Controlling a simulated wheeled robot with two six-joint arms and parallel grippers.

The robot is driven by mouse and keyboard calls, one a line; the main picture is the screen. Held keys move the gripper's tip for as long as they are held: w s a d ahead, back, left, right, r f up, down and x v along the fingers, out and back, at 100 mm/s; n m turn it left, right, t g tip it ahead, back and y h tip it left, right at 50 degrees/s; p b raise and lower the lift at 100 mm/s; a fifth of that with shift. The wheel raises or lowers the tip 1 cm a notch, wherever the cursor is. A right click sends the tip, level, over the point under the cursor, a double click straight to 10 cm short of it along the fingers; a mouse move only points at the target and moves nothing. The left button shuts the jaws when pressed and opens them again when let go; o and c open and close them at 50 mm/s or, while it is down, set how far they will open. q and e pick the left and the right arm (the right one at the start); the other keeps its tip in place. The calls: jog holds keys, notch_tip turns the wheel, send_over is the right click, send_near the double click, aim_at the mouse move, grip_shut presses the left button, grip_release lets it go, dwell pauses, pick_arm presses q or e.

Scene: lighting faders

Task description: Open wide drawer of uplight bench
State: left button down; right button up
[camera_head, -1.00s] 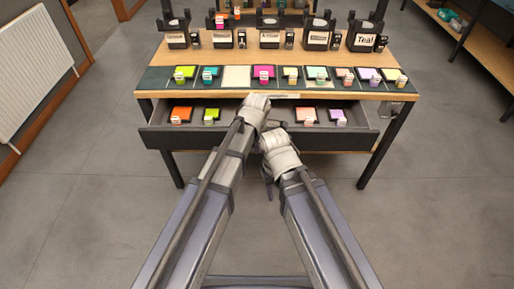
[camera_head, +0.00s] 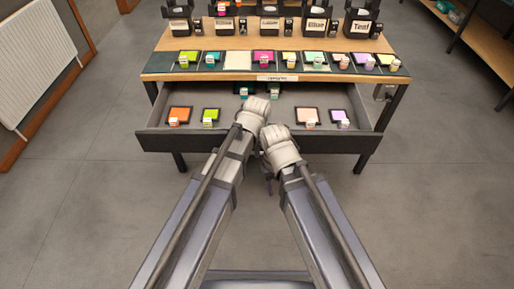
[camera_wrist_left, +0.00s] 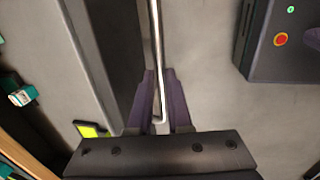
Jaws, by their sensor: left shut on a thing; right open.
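The wide drawer (camera_head: 190,143) of the wooden-topped bench (camera_head: 200,43) is pulled well out, its grey inside showing in the head view. My left gripper (camera_head: 255,108) is at the middle of the drawer front, its fingers hidden there. In the left wrist view, my left gripper's fingers (camera_wrist_left: 159,115) are shut on a thin metal bar handle (camera_wrist_left: 156,50), which runs beside the dark drawer front (camera_wrist_left: 95,50). My right gripper (camera_head: 270,182) is open and empty just in front of the drawer, close to the left one; its fingers are partly hidden.
Inside the drawer lie colour swatches, including orange (camera_head: 179,115), green (camera_head: 210,114), peach (camera_head: 306,115) and lilac (camera_head: 339,116). More swatches and black fader units (camera_head: 313,25) stand on the bench. A radiator (camera_head: 35,60) is at the left. The floor around is clear.

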pick_arm(q)
jog(key=c, duration=1.1)
grip_release()
jog(key=shift+r, duration=0.1)
jog(key=r+p, duration=0.2)
jog(key=s+r+p, duration=0.1)
jog(key=r+p, duration=0.4)
jog(key=shift+s+r+p, duration=0.25)
jog(key=shift+p, duration=0.1)
